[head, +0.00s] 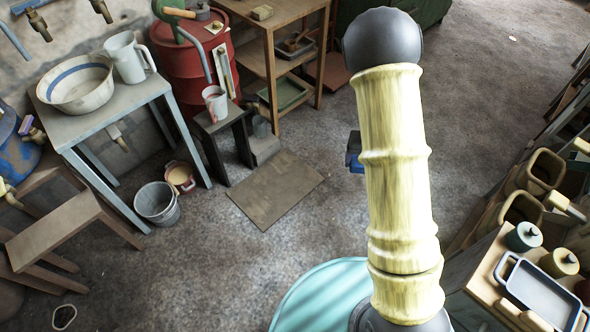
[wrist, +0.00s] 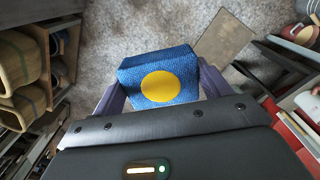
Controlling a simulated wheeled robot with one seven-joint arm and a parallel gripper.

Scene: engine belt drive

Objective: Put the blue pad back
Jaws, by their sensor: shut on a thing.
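The blue pad (wrist: 160,64) has a woven-looking blue surface with a yellow disc on it. In the wrist view my gripper (wrist: 158,80) has one purple-grey finger on each side of the pad and is shut on it. The floor shows well below the pad, so it is held in the air. In the head view a small blue piece of the pad (head: 356,165) shows just left of my yellow arm, which hides most of it and the gripper.
A bench at the right holds a blue-grey tray (head: 541,294) and lidded pots (head: 524,237). Bins (head: 541,171) stand behind it. A table with a basin (head: 75,84) is at the left. A flat brown board (head: 275,188) lies on the floor; the middle floor is clear.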

